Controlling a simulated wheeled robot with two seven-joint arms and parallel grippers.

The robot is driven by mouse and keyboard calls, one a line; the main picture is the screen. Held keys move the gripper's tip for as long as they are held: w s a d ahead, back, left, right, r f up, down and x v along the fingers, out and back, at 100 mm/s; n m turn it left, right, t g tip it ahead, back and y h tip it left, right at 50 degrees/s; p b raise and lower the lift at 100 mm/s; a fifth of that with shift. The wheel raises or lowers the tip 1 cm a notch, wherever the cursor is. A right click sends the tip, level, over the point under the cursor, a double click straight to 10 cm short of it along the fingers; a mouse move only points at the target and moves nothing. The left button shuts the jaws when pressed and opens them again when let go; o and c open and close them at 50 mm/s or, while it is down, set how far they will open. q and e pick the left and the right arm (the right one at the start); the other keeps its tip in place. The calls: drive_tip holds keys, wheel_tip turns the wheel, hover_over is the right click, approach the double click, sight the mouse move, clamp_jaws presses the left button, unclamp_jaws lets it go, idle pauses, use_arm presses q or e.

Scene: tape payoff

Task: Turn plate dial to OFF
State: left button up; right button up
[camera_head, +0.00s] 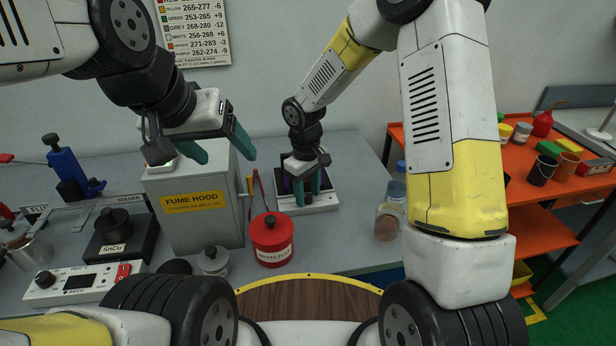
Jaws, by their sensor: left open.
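A white plate unit (322,206) with a dark top stands on the grey bench behind the red pot. My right gripper (308,197) points down over this unit, and its teal fingers cover part of its front. I cannot make out a dial there or whether the fingers touch anything. A white control box (85,284) at the lower left has a black knob (45,280), a dark display and a red switch. My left gripper (222,155) is open and empty above the fume hood box (197,215).
A black SnCu solder pot (115,230) and a blue tool (68,170) stand at the left. A red pot (272,240), a small lidded jar (213,262) and an amber jar (388,222) stand near the bench front. An orange shelf (540,205) holds cups at the right.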

sight(307, 197)
drive_tip(key=shift+r, duration=0.1)
wheel_tip(307, 197, up, 8)
drive_tip(key=shift+s+a+f, duration=0.15)
drive_tip(key=shift+f, duration=0.05)
idle(0.3)
drive_tip(key=s+d+r+m+t+y, duration=0.1)
drive_tip(key=s+d+r+m+t, duration=0.2)
drive_tip(key=s+d+r, duration=0.4)
drive_tip(key=s+d+r+m+t+y, duration=0.1)
drive_tip(key=s+d+r+m, duration=0.4)
drive_tip(key=s+r, duration=0.6)
drive_tip(key=shift+s+d+m+t+y, duration=0.3)
drive_tip(key=shift+s+d+t, duration=0.55)
drive_tip(key=shift+d, duration=0.55)
